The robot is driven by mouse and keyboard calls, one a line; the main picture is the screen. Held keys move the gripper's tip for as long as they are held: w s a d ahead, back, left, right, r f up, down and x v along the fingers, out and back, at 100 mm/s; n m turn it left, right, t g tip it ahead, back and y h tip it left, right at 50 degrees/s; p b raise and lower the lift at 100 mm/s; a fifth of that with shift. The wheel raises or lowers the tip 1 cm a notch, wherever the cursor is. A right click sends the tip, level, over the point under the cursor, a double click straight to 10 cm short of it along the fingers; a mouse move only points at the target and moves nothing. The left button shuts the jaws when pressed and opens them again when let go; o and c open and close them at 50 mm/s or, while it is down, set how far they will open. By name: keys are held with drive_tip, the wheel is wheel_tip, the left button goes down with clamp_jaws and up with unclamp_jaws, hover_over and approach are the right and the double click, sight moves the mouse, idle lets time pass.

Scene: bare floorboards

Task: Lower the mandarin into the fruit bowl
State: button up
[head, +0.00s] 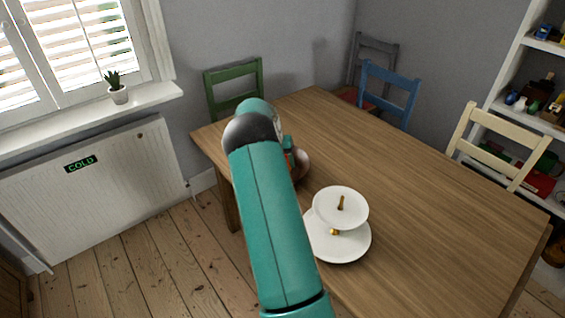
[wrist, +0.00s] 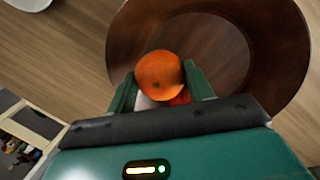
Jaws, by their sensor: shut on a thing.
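The orange mandarin (wrist: 159,74) is held between the two fingers of my gripper (wrist: 161,84) in the wrist view. The fruit bowl (wrist: 262,45) is dark brown and round, and stands on the wooden table. The mandarin shows against the near left part of the bowl's inside; its height over the bowl I cannot tell. A bit of something red shows just under the mandarin, partly hidden by it. In the head view my arm covers most of the bowl (head: 301,166), with only its right side showing. The mandarin is not clearly visible there.
A two-tier white stand (head: 340,246) is on the table (head: 430,205), near the bowl. Green (head: 233,78), blue (head: 390,90) and cream (head: 500,140) chairs stand around the table. The table's right part is clear.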

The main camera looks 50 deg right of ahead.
drive_tip(key=shift+f, duration=1.95)
idle(1.1)
drive_tip(key=o, duration=1.1)
drive_tip(key=v, duration=1.4)
